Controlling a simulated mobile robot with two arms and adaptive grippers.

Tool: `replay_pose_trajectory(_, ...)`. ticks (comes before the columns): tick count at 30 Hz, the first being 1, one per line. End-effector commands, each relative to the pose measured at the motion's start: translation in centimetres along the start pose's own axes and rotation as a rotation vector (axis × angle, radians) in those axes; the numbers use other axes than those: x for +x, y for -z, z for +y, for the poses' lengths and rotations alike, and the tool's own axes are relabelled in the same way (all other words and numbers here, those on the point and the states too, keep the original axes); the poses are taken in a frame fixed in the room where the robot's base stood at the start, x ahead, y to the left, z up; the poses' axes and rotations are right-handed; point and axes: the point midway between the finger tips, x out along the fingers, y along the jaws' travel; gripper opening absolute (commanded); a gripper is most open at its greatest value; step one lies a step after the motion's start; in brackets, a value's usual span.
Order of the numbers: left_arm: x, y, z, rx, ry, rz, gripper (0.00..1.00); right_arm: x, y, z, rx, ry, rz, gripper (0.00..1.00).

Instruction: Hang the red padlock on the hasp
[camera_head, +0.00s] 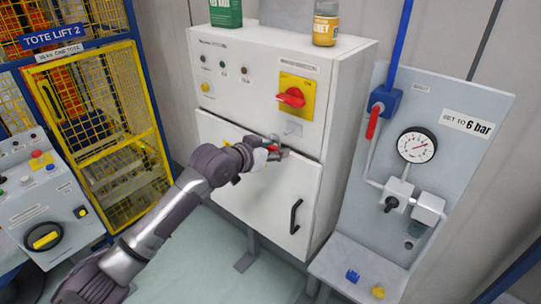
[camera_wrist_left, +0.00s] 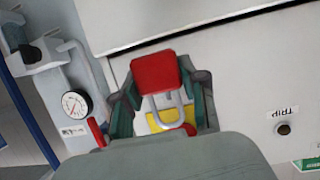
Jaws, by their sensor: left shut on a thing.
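The red padlock (camera_wrist_left: 157,72) is between the two fingers of my left gripper (camera_wrist_left: 163,88) in the left wrist view. Its metal shackle (camera_wrist_left: 165,104) shows below the red body. In the head view my left gripper (camera_head: 266,157) is at the top edge of the white cabinet door, with a little of the padlock's red (camera_head: 273,148) showing. The metal hasp (camera_head: 283,152) is right at the fingertips, mostly covered. I cannot tell whether the shackle is through it. My right gripper is not in view.
The cabinet (camera_head: 222,90) has a red rotary switch (camera_head: 291,97) on a yellow plate above the hasp and a black door handle (camera_head: 295,216) below. A green box (camera_head: 226,12) and a yellow-labelled jar (camera_head: 326,24) stand on top. A gauge panel (camera_head: 455,90) stands at right.

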Motion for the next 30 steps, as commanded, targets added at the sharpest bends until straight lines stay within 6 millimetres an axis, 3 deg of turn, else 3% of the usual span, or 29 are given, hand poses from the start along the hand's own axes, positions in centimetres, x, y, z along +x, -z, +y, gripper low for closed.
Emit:
replay_pose_trajectory(21, 4.3, 0.9, 0.0, 0.001, -0.001, 0.001, 0.12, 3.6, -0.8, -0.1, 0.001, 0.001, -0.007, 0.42)
replay_pose_trajectory(30, 5.5, 0.7, 0.0, 0.001, -0.001, 0.0, 0.12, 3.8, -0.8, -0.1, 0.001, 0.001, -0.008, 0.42)
